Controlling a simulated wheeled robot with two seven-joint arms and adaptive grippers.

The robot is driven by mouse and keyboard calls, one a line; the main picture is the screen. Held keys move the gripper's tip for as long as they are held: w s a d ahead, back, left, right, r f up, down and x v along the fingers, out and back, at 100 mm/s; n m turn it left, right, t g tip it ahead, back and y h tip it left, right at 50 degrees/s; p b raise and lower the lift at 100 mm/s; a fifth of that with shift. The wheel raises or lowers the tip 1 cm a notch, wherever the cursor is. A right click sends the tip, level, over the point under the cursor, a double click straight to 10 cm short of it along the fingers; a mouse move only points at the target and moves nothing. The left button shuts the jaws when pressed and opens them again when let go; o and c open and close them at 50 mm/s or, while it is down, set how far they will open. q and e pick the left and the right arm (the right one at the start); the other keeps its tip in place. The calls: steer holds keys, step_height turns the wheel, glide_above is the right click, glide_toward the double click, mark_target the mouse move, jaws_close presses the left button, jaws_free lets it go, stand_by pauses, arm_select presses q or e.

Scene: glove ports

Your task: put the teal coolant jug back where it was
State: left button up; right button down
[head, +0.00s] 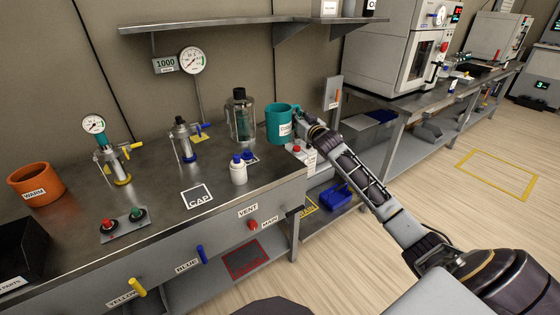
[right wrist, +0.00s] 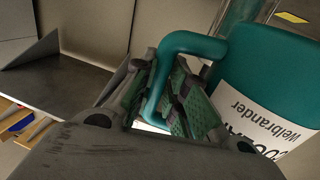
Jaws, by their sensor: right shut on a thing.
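The teal coolant jug (head: 279,124) is at the right end of the steel bench, with a white label on its side. In the head view it looks upright; I cannot tell whether its base touches the bench. My right gripper (head: 301,121) reaches it from the right and is shut on its handle. In the right wrist view the jug (right wrist: 268,75) fills the right side, its label partly cut off. The gripper's green pads (right wrist: 165,98) are on either side of the teal handle (right wrist: 196,43). My left gripper is not in view.
A glass vessel with a black cap (head: 240,120) stands just left of the jug. A white bottle with a blue cap (head: 238,173) is in front of it. The CAP square (head: 197,196) is bare. A blue bin (head: 337,196) sits low, below the bench's right end.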

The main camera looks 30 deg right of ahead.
step_height(320, 180, down, 5)
steer(key=shift+f+b, duration=0.1)
steer(key=shift+b, duration=0.7)
steer(key=shift+f, duration=0.3)
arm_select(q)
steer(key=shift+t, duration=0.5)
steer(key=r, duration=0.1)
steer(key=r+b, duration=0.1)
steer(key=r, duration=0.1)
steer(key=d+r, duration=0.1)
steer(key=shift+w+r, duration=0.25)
arm_select(e)
step_height(320, 180, down, 4)
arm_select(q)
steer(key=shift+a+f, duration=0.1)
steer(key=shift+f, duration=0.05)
arm_select(e)
steer(key=shift+f, duration=0.1)
steer(key=c, duration=1.4)
jaws_free()
steer(key=shift+f, duration=0.1)
steer(key=shift+c, duration=0.2)
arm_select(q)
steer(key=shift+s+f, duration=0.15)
